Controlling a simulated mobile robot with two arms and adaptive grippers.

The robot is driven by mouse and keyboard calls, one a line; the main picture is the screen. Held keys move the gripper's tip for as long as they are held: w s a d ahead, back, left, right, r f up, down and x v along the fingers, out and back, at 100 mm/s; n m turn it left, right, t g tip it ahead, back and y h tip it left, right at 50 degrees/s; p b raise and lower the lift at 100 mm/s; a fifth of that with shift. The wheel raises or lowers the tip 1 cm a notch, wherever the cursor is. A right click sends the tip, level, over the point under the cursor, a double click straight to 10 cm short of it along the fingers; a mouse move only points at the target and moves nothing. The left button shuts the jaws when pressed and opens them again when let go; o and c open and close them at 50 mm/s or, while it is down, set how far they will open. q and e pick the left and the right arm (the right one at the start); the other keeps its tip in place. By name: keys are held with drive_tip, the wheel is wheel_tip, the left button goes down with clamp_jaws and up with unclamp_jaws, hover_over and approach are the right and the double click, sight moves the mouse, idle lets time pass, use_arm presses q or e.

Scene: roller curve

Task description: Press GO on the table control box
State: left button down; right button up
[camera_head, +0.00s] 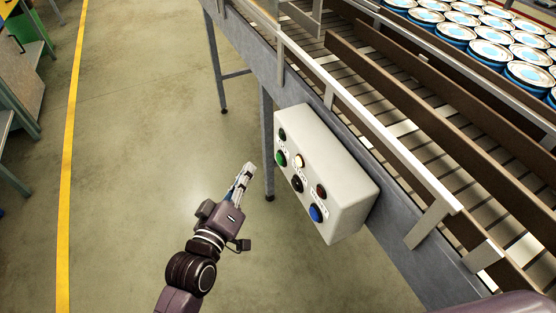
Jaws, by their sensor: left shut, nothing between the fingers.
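A pale control box (327,166) is fixed to the side of the roller conveyor's grey frame. Its face has a green button (281,158), a black button (297,184) and a blue button (316,213). Above these sit small round lamps; the middle one (299,160) is lit, and the others are dark. The labels are too small to read. My left gripper (249,168) is shut and empty. Its fingertips are left of the green button in the picture, apart from the box. My right gripper is not in view.
The roller conveyor (400,129) with metal and brown rails runs along the right. Several blue-and-white cans (490,53) stand in the upper right. A conveyor leg (267,145) stands behind my fingertips. Open floor (130,150) lies to the left, with a yellow line (69,150).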

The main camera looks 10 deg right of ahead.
sight(280, 159)
use_arm(q)
drive_tip(key=shift+w+d, duration=0.25)
drive_tip(key=shift+d, duration=0.45)
drive_tip(key=shift+w+d, duration=0.2)
drive_tip(key=shift+d, duration=0.55)
drive_tip(key=shift+w+d, duration=0.25)
drive_tip(key=shift+d, duration=0.45)
drive_tip(key=shift+w+d+p, duration=0.15)
drive_tip(key=shift+d+p, duration=0.25)
drive_tip(key=shift+w+d, duration=0.1)
drive_tip(key=shift+d, duration=0.35)
idle(0.3)
drive_tip(key=shift+a, duration=0.1)
drive_tip(key=shift+s+a+p, duration=0.3)
drive_tip(key=shift+a+p, duration=0.2)
drive_tip(key=shift+a, duration=0.3)
